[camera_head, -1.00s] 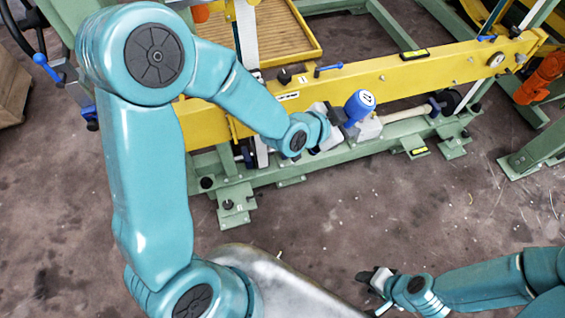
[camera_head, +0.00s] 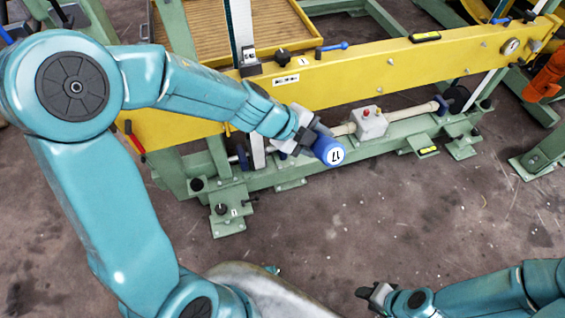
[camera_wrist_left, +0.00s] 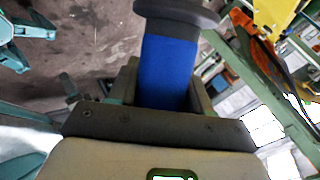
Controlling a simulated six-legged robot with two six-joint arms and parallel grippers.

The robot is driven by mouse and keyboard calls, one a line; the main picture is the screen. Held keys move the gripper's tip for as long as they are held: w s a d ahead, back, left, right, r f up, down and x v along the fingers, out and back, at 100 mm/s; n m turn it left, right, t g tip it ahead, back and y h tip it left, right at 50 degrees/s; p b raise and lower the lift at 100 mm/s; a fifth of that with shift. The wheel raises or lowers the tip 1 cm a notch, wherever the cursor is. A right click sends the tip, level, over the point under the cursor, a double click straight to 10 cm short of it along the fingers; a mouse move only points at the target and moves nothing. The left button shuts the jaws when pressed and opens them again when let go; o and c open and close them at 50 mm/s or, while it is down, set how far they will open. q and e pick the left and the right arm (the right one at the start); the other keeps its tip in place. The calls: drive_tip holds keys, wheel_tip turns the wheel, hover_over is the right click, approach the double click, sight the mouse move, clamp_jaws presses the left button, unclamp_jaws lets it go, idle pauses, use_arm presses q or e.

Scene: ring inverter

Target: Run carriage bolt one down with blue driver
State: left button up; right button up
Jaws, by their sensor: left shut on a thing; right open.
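My left gripper (camera_head: 308,135) is shut on the blue driver (camera_head: 328,152), in front of the lower green rail. The driver's pale round end, marked 17, faces down and right in the head view. In the left wrist view the blue handle (camera_wrist_left: 167,72) stands between the jaws, below a dark disc. The driver's working tip is not visible. A dark bolt-like head (camera_head: 222,209) sits on a green foot at the lower left; I cannot tell whether it is carriage bolt one. My right gripper (camera_head: 376,292) is open and empty above the floor.
A yellow beam (camera_head: 390,62) with a gauge (camera_head: 511,46) and a blue-handled lever (camera_head: 331,48) runs behind the left gripper. A grey box (camera_head: 371,123) with a red button sits on the rail. A slatted tray (camera_head: 200,32) lies behind. The front floor is clear.

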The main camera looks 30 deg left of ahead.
use_arm(q)
drive_tip(key=a+f+m+t+y+b, duration=0.3)
drive_tip(key=a+f+b, duration=0.5)
drive_tip(key=f+b, duration=0.2)
drive_tip(key=shift+a+b, duration=0.4)
drive_tip(key=shift+b, duration=0.7)
use_arm(e)
wheel_tip(320, 180, down, 15)
use_arm(q)
drive_tip(key=shift+s, duration=0.1)
drive_tip(key=w+a+p, duration=0.2)
drive_tip(key=w+a, duration=0.2)
drive_tip(key=a, duration=0.1)
use_arm(e)
wheel_tip(320, 180, up, 2)
drive_tip(key=shift+r, duration=0.15)
use_arm(q)
drive_tip(key=shift+p, duration=0.35)
use_arm(e)
drive_tip(key=shift+r, duration=0.2)
use_arm(q)
drive_tip(key=shift+w+a+r+p, duration=0.15)
drive_tip(key=shift+w+a+p, duration=0.55)
drive_tip(key=shift+w+a, duration=0.25)
use_arm(e)
drive_tip(key=shift+r, duration=0.7)
idle(0.5)
